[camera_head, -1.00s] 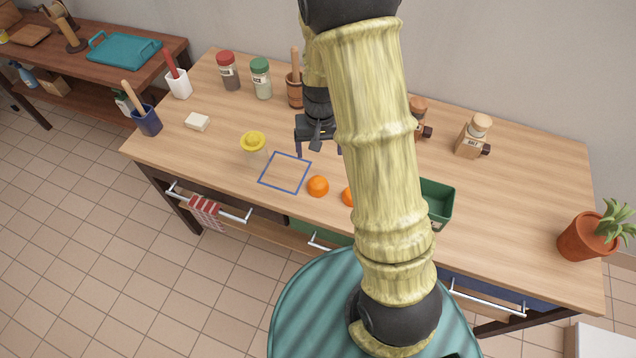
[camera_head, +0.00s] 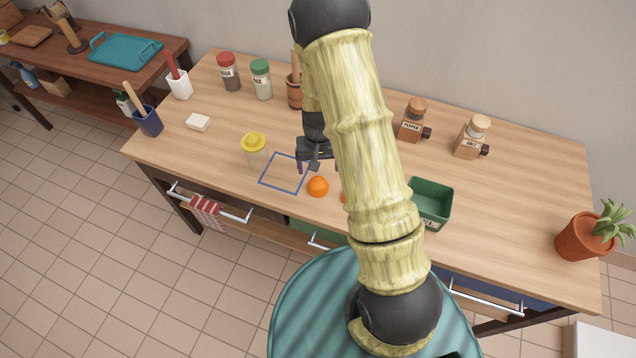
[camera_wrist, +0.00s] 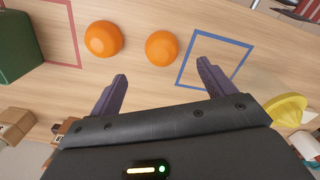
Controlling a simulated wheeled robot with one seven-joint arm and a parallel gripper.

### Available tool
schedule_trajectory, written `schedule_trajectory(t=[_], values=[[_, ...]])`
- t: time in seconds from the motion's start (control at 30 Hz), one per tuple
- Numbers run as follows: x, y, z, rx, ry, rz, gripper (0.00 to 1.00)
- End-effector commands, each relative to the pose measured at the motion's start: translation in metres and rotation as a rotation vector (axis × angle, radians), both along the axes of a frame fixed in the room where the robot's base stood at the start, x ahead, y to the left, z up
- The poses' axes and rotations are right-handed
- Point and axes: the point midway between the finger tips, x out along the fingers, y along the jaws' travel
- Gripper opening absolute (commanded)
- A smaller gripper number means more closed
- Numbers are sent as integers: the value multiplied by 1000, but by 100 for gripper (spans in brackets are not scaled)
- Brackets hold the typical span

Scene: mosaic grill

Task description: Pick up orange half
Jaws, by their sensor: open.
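Two orange pieces show rounded orange tops on the wooden table; I cannot tell whether they are halves. One orange (camera_head: 318,186) lies right of the blue square outline, also in the wrist view (camera_wrist: 161,48). The other orange (camera_head: 345,197) is mostly hidden by my arm, but shows whole in the wrist view (camera_wrist: 103,38). My gripper (camera_head: 318,164) is open and empty, above the table behind the nearer-to-outline orange. In the wrist view my gripper (camera_wrist: 162,70) has its two fingers spread, with that orange beyond the gap between the fingertips.
A blue square outline (camera_head: 264,180) is marked on the table. A yellow-topped juicer (camera_head: 254,143) stands left of it. A green bin (camera_head: 433,208) stands right of the oranges. Pepper (camera_head: 412,122) and salt (camera_head: 472,137) mills stand at the back right.

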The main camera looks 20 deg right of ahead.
Motion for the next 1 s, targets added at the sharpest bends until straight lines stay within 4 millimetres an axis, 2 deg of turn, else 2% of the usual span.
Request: schedule_trajectory(t=[0.2,0.33,0.8,1.0], values=[[-1,0,-32,1,3,-1,82],[0,0,-46,0,1,0,82],[0,0,-54,0,0,0,82],[2,1,-71,1,3,-1,82]])
